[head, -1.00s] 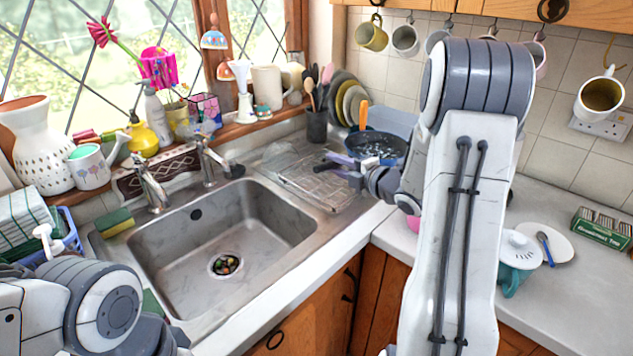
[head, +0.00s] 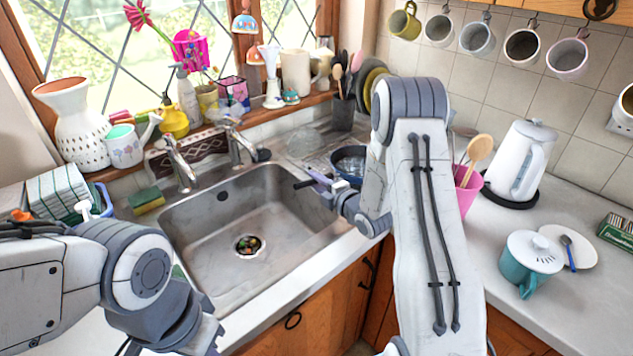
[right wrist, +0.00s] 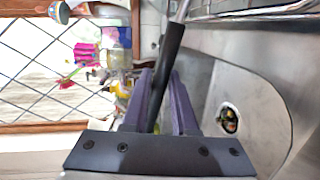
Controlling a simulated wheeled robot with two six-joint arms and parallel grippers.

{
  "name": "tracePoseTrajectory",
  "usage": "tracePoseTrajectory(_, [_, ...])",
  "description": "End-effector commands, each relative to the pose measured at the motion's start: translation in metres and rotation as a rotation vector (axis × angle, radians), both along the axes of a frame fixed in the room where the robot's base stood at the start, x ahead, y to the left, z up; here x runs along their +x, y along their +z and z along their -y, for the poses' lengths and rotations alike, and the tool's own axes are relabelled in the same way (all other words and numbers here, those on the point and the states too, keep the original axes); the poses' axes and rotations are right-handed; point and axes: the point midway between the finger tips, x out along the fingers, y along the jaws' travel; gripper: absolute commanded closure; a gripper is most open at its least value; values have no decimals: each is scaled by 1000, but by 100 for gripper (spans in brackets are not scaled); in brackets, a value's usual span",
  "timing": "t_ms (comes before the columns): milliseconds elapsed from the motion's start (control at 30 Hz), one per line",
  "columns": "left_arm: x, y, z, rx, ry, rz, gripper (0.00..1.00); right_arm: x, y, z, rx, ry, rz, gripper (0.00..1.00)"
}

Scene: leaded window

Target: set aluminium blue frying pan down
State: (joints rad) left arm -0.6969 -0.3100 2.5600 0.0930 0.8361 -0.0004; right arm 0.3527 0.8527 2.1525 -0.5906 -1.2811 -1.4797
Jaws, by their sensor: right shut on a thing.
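The blue frying pan (head: 349,160) is at the right end of the sink unit, by the ribbed drainer. My right arm hides its right side, and I cannot tell whether its base touches the drainer. My right gripper (head: 319,180) has its purple fingers shut on the pan's black handle, which sticks out left over the sink's edge. In the right wrist view the black handle (right wrist: 171,60) runs between the purple fingers, with a metal shank at its upper end. The left arm is at the lower left; its gripper fingers are out of sight.
The sink basin (head: 205,240) lies left of the pan. A dish rack (head: 312,146), a utensil pot (head: 342,113) and plates are behind. A pink utensil pot (head: 465,190), white kettle (head: 518,160) and teal pot (head: 525,265) stand on the right counter.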

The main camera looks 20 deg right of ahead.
Motion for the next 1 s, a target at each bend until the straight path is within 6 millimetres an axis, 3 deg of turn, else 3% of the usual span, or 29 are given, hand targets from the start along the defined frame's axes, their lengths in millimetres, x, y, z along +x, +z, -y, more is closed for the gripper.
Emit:
tracePoseTrajectory(300, [0, 2, 0, 0, 0, 0, 100, 1, -6, 1, -3, 0, 9, 100])
tracePoseTrajectory(333, [0, 2, 0, 0, 0, 0, 100, 0, -8, 0, -1, -1, 2, 66])
tracePoseTrajectory(400, [0, 2, 0, 0, 0, 0, 100, 0, -8, 0, -1, -1, 2, 44])
tracePoseTrajectory(767, [0, 1, 0, 0, 0, 0, 100, -3, -7, 1, -1, -1, 2, 44])
tracePoseTrajectory(1000, [0, -10, 0, 0, 0, 0, 100, -38, -3, 11, 0, -5, 2, 44])
